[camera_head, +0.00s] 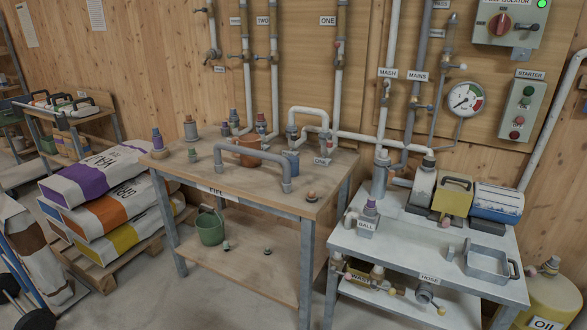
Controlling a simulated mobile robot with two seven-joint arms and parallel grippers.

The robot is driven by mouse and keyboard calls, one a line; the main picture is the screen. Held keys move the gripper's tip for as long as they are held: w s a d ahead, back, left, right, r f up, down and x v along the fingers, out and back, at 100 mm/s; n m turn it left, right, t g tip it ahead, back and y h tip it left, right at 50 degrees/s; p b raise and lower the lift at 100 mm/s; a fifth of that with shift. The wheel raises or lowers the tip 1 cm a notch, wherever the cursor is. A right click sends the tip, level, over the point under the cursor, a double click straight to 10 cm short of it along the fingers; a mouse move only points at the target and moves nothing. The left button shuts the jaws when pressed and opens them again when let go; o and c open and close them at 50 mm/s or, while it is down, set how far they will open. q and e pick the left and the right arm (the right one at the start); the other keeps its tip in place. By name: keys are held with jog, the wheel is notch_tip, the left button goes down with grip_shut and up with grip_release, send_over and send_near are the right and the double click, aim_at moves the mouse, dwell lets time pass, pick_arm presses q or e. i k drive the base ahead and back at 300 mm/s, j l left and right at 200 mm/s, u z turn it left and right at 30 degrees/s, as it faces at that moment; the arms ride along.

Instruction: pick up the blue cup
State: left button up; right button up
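A small blue cup-like vessel (291,162) stands on the wooden top of the middle bench (215,172), towards its back right. A grey bent pipe (240,152) runs in front of it and hides part of it. I cannot tell whether the pipe touches it. Neither of my grippers is in view.
A brown pot (248,150), pipe fittings and valves crowd the bench's back. A green bucket (210,227) stands on its lower shelf. A white table (400,245) with a metal tray (487,262) is at the right. Feed sacks (105,200) lie stacked at the left.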

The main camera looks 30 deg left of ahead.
aim_at(294, 160)
jog(key=i+j+u, duration=0.2)
jog(key=u, duration=0.15)
jog(key=i+j+u, duration=0.15)
jog(key=u, duration=0.2)
jog(key=i+j+u, duration=0.1)
jog(key=i+u, duration=0.25)
jog(key=k, duration=0.1)
